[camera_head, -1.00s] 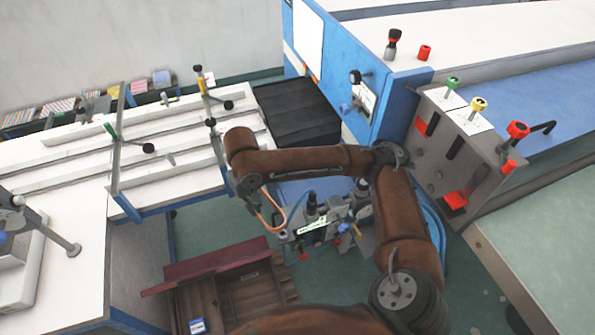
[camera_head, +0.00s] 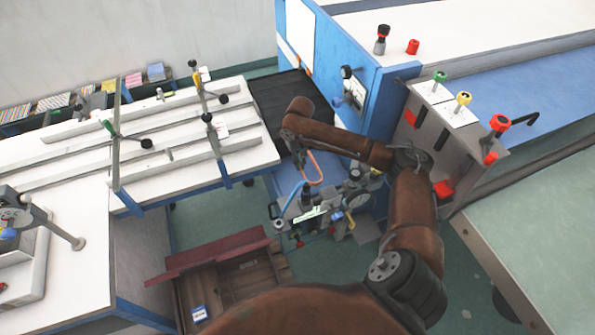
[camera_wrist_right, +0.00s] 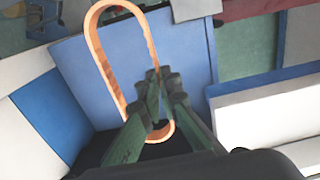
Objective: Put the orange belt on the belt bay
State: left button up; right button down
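The orange belt (camera_head: 317,172) is a thin loop hanging from my right gripper (camera_head: 301,163), in front of the blue machine side. In the right wrist view the belt (camera_wrist_right: 99,58) shows as a long loop. The green fingers of my right gripper (camera_wrist_right: 164,78) are close together, with the near end of the loop between them. The belt is in the air, apart from the table. I cannot tell which part is the belt bay. My left gripper is not in view.
A small machine (camera_head: 310,213) with knobs stands below the belt. A white table with rails (camera_head: 75,172) lies to the left. A grey panel (camera_head: 427,142) with green, yellow and red knobs stands to the right. A brown open box (camera_head: 240,290) is on the floor.

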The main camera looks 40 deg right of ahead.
jog(key=b, duration=0.1)
send_over(297, 175)
jog(key=s+a, duration=0.2)
jog(key=s, duration=0.2)
jog(key=f, duration=0.7)
jog(key=shift+w+d+f, duration=0.25)
jog(key=shift+f, duration=0.05)
jog(key=w, duration=0.1)
jog(key=w+d+b, duration=0.1)
jog(key=w, duration=0.2)
jog(key=shift+d+f+b, duration=0.2)
jog(key=shift+f+b, duration=0.2)
jog(key=shift+s+f, duration=0.1)
jog(key=shift+f, duration=0.15)
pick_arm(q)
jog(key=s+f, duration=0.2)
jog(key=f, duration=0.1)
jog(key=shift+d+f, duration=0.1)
pick_arm(e)
jog(key=c, duration=2.6)
grip_release()
jog(key=shift+f, duration=0.1)
jog(key=o, duration=0.4)
jog(key=shift+o, duration=0.2)
